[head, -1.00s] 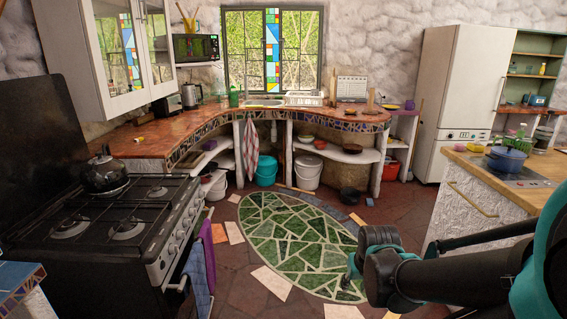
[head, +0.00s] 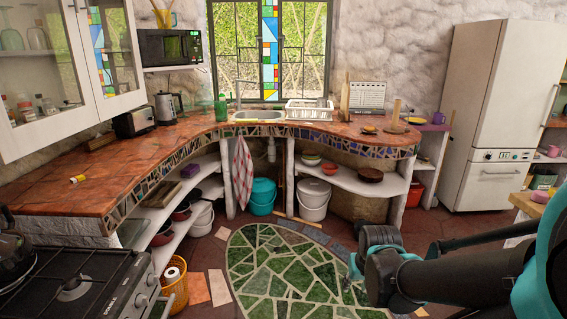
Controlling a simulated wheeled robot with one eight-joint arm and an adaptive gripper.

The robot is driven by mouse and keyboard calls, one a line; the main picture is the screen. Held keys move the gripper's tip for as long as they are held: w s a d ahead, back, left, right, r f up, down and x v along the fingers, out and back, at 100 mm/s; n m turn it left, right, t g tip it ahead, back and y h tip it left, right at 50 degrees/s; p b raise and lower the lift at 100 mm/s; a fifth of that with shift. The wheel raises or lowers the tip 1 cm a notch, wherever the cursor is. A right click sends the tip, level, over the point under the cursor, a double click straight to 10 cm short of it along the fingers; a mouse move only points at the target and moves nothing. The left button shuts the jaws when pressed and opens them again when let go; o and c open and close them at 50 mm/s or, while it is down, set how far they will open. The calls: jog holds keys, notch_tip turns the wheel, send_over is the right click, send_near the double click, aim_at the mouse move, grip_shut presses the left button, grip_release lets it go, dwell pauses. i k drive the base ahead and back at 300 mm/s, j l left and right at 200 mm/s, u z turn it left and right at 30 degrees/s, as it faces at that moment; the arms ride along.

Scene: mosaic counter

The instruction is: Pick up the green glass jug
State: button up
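A small green vessel (head: 221,108) stands upright on the curved counter, just left of the sink. It is the only green jug-like thing I make out, but it is too small to tell whether it is glass or has a handle. My gripper (head: 351,272) shows at the lower right of the head view, over the floor and well apart from the counter. Its fingers are small and partly hidden by the wrist, so I cannot tell whether it is open.
The mosaic-edged counter (head: 110,172) curves around the room. A kettle (head: 167,107) and toaster (head: 134,122) stand left of the vessel; the sink (head: 258,115) and a white dish rack (head: 308,110) are right of it. The stove (head: 85,285) is at lower left. The green mosaic floor (head: 285,270) is clear.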

aim_at(221, 107)
jog(key=i, duration=1.9)
jog(key=i+u, duration=0.15)
jog(key=i, duration=0.3)
jog(key=i+l+u, duration=0.2)
jog(key=i, duration=0.2)
jog(key=i+l+u, duration=0.15)
jog(key=i, duration=0.3)
jog(key=i+j+u, duration=0.15)
jog(key=u, duration=1)
